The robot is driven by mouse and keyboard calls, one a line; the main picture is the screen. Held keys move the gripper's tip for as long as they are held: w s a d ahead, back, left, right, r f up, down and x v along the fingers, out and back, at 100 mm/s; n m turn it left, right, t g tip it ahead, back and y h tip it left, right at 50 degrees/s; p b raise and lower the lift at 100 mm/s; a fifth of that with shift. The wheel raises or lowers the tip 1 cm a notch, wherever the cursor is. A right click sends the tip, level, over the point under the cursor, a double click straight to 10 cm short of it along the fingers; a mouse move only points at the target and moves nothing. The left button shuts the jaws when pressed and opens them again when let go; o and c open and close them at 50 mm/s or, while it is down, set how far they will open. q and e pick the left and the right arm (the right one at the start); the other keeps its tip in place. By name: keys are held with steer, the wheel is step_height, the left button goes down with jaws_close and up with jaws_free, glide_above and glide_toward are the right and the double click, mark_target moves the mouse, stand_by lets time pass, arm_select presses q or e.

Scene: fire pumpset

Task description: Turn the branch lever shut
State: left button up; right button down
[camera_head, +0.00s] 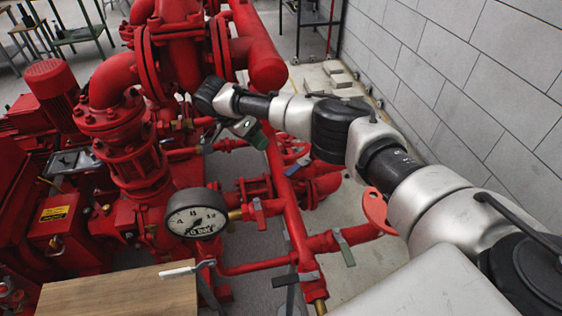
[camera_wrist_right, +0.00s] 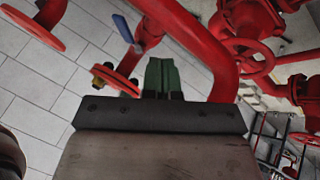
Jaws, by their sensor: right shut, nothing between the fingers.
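My right arm reaches in from the right in the head view. Its gripper (camera_head: 257,138) is shut and empty, beside the red pipes. In the wrist view its green fingers (camera_wrist_right: 161,75) are together with nothing between them. Several valve levers show: a white one (camera_head: 187,269), a green one (camera_head: 344,248), a red one (camera_head: 259,215), a grey one (camera_head: 296,278) and a blue one (camera_head: 297,163). I cannot tell which is the branch lever. A blue lever (camera_wrist_right: 124,28) also shows in the wrist view, apart from the fingers. My left gripper is not in view.
A pressure gauge (camera_head: 195,213) stands in front of the red pump. A wooden board (camera_head: 120,294) lies at the lower left. A long red pipe (camera_wrist_right: 190,35) passes close to the fingers. A grey block wall (camera_head: 470,80) bounds the right side.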

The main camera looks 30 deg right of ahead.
mark_target(298, 167)
steer(key=s+d+f, duration=0.1)
steer(key=s, duration=0.1)
steer(key=s+d+f+p, duration=0.1)
steer(key=d+f, duration=0.1)
steer(key=shift+s+d+f, duration=0.15)
steer(key=shift+s+f, duration=0.15)
steer(key=shift+s, duration=0.1)
steer(key=shift+s+d+f+p, duration=0.15)
steer(key=shift+s+p, duration=0.2)
steer(key=shift+s, duration=0.2)
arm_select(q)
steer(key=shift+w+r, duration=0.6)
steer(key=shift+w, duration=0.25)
arm_select(e)
steer(key=shift+s, duration=0.15)
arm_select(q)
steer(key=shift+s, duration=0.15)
